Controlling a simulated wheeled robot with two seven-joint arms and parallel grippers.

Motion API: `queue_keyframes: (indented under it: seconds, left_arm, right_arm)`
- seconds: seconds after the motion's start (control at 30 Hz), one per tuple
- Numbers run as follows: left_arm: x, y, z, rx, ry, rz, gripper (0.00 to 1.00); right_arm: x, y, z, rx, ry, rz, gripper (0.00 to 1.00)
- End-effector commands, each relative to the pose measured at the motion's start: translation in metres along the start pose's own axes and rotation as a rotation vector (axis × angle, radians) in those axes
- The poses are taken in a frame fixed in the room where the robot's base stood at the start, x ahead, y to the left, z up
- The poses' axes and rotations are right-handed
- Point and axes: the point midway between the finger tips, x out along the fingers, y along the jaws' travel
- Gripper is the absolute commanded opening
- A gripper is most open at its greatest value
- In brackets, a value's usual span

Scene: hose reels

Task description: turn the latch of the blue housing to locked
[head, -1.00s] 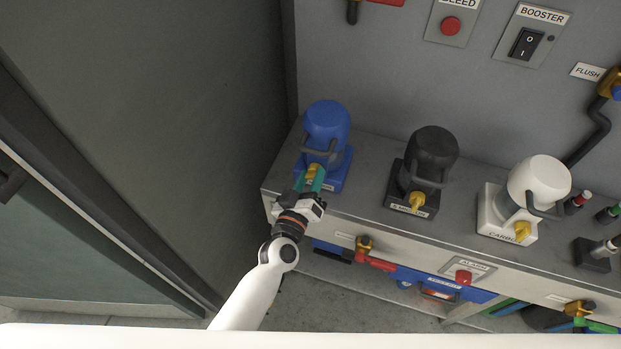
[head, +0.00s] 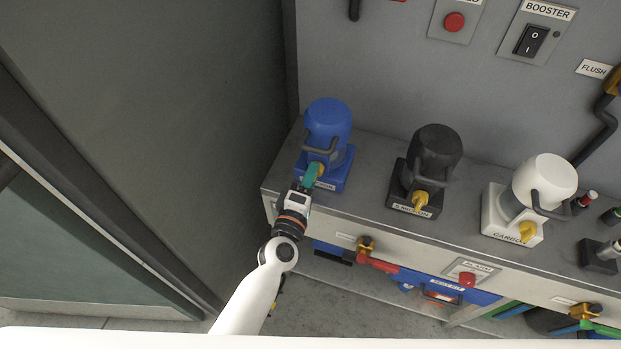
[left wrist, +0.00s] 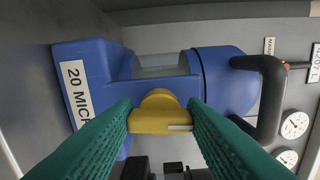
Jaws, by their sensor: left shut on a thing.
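The blue housing (head: 327,122) stands at the left end of the grey bench, with a dark curved handle on its front. Its yellow latch (head: 320,167) sits low on the front. In the left wrist view the blue housing (left wrist: 222,80) lies sideways, and the yellow latch (left wrist: 160,113) is between the two green fingers. My left gripper (head: 311,174) is shut on the latch, its fingers on either side of it. In the head view the fingers partly hide the latch. My right gripper does not show.
A black housing (head: 435,155) and a white housing (head: 545,180), each with a yellow latch, stand to the right on the bench (head: 370,165). A dark wall panel (head: 150,110) rises close on the left. Red-handled valves (head: 378,262) are below the bench's front edge.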

Motion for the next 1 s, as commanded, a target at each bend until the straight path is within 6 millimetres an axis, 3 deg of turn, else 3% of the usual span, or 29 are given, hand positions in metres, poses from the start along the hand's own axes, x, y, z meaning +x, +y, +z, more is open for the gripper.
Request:
queue_keyframes:
  seconds: [0.77, 0.8, 0.9, 1.0]
  left_arm:
    - [-0.0004, 0.0013, -0.0003, -0.103, 0.001, 0.002, 0.16]
    - [-0.0004, 0.0013, -0.0003, -0.103, 0.001, 0.002, 0.43]
    - [-0.0003, 0.0011, -0.0003, -0.102, 0.001, 0.002, 0.6]
    - [-0.0002, 0.0009, -0.0002, -0.101, 0.0, 0.001, 0.61]
  right_arm:
    - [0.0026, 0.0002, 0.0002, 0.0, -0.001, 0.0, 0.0]
    - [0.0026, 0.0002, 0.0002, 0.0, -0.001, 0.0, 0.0]
    - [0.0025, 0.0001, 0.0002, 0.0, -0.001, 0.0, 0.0]
    - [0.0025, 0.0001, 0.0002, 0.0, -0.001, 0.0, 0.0]
